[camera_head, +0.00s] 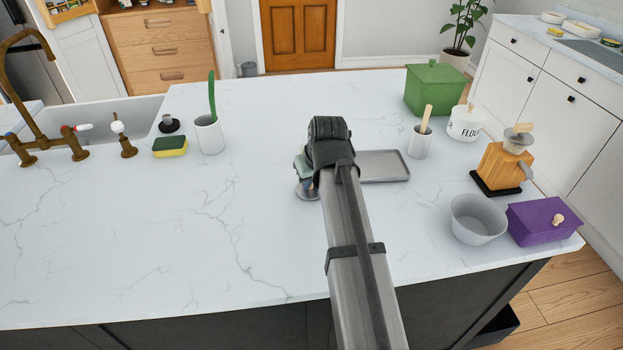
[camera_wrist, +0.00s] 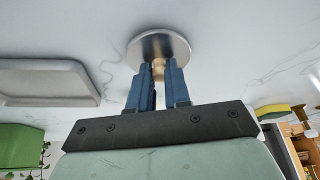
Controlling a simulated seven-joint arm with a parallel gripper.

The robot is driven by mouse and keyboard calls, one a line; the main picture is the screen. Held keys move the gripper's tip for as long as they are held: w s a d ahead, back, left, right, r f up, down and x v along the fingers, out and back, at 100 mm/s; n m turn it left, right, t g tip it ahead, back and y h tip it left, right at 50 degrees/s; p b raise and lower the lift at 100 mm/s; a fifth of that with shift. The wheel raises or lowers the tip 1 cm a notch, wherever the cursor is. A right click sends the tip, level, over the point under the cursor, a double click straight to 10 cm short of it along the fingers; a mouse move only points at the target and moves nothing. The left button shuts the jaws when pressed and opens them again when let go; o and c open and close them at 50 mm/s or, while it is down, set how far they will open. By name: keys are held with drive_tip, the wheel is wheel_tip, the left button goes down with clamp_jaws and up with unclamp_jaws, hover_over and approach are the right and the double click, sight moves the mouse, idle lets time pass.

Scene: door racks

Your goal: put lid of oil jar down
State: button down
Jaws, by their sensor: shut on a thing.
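The lid (camera_wrist: 146,44) is a round, shiny metal disc with a small light knob (camera_wrist: 158,70). My gripper (camera_wrist: 161,78), with blue fingers, is shut on the knob. In the camera_head view the lid (camera_head: 306,192) shows as a small metal disc at or just above the white countertop, below my gripper (camera_head: 306,176) and partly hidden by my arm. I cannot tell whether the lid touches the counter. I cannot pick out the oil jar in either view.
A grey tray (camera_head: 385,177) lies right of my gripper, close by. Further right are a utensil cup (camera_head: 419,146), green box (camera_head: 434,92), flour canister (camera_head: 463,126), grinder (camera_head: 500,168), bowl (camera_head: 478,222) and purple box (camera_head: 535,224).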

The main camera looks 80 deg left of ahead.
drive_tip(key=shift+f, duration=0.15)
drive_tip(key=c, duration=1.1)
unclamp_jaws()
drive_tip(key=v, duration=1.2)
drive_tip(key=shift+r, duration=0.2)
